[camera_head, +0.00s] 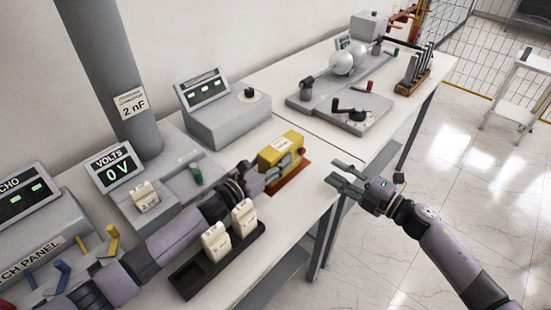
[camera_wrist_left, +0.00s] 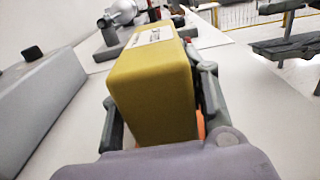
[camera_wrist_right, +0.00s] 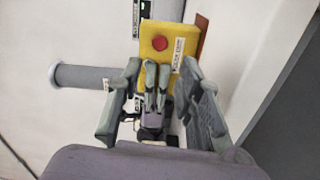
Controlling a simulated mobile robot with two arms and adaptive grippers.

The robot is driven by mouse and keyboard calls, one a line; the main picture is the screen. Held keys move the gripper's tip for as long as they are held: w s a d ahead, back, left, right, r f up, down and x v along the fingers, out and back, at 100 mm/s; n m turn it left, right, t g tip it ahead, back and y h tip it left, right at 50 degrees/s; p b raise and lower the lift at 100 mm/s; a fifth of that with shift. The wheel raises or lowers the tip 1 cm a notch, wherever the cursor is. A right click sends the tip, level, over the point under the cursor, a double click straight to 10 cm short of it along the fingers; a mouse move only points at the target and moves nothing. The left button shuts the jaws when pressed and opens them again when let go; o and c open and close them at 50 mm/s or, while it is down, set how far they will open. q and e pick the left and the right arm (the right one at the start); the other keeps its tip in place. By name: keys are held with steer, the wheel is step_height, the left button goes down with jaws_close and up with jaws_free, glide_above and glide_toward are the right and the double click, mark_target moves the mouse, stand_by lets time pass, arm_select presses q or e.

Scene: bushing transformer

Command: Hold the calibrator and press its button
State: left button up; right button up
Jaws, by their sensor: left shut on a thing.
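The calibrator is a yellow box (camera_head: 279,152) with a white label, near the table's front edge in the head view. My left gripper (camera_head: 285,164) is shut on it, with a finger on either side in the left wrist view, where the box (camera_wrist_left: 155,92) fills the middle. A round red button (camera_wrist_right: 160,43) shows on the box's face in the right wrist view. My right gripper (camera_head: 338,177) is open and empty, off the table edge to the right of the box. Its spread fingers (camera_wrist_right: 162,105) point toward the box, apart from it.
A reddish-brown holder (camera_head: 292,177) lies beside and below the box; I cannot tell whether they touch. A black rack (camera_head: 212,262) with pale blocks stands under my left arm. A grey meter (camera_head: 222,115) is behind. Open floor (camera_head: 445,190) lies to the right.

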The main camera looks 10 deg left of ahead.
arm_select(q)
jaws_close()
arm_select(e)
jaws_close()
stand_by(0.4)
stand_by(0.7)
steer(key=shift+a, duration=0.1)
stand_by(0.4)
